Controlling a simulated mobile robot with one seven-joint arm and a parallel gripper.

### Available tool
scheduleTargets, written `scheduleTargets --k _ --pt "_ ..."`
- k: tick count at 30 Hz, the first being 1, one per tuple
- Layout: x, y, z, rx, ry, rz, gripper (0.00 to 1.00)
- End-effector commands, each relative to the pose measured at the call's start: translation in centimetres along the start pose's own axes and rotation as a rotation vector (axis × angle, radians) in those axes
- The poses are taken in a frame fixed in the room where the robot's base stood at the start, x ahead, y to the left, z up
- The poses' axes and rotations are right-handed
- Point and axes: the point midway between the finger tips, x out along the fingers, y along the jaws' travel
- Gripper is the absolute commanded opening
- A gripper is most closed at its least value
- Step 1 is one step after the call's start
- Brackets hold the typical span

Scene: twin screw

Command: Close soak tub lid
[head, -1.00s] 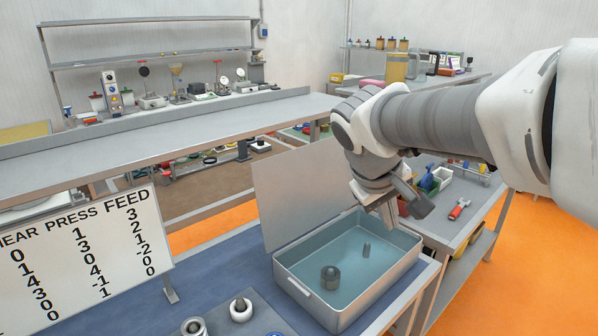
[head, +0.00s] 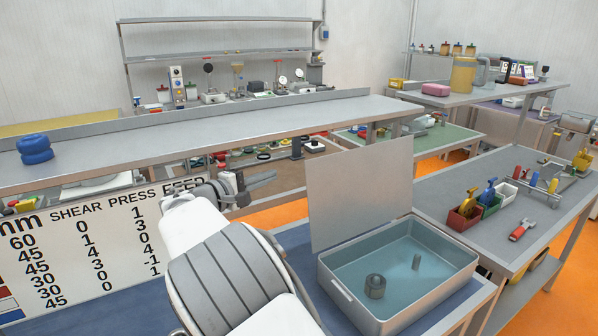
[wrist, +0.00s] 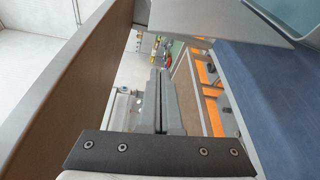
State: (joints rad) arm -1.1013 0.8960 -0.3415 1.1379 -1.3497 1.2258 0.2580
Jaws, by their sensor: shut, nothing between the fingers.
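The soak tub (head: 398,318) is a grey metal box holding blue-green liquid, on the blue bench top. A ring-shaped part (head: 375,286) and a small pin (head: 416,262) sit in the liquid. Its flat grey lid (head: 358,195) stands up, open, along the tub's back edge. My gripper (head: 268,179) is shut and empty, left of the lid and apart from it, with its fingers pointing right. In the wrist view the shut fingers (wrist: 160,102) are in the middle, and a grey panel that looks like the lid (wrist: 235,18) crosses the top.
A printed board (head: 95,240) stands left, close behind my arm. A long grey bench (head: 210,130) runs behind the gripper. A side bench (head: 480,200) at right carries colored bins and a red-handled tool (head: 522,230). The space over the tub is clear.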

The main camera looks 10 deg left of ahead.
Motion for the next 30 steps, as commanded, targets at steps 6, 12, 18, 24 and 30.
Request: scheduleTargets --k 6,12,18,24,30 --pt "0.7 0.1 -0.9 -0.007 0.011 0.026 0.0" --pt "4.6 0.2 -0.8 -0.008 0.008 0.025 0.0" --pt "9.0 0.3 -0.8 -0.008 0.009 0.023 0.0" --pt "8.8 0.3 0.6 -0.009 0.012 0.022 0.0" --pt "8.3 0.2 2.0 -0.008 0.012 0.023 0.0"
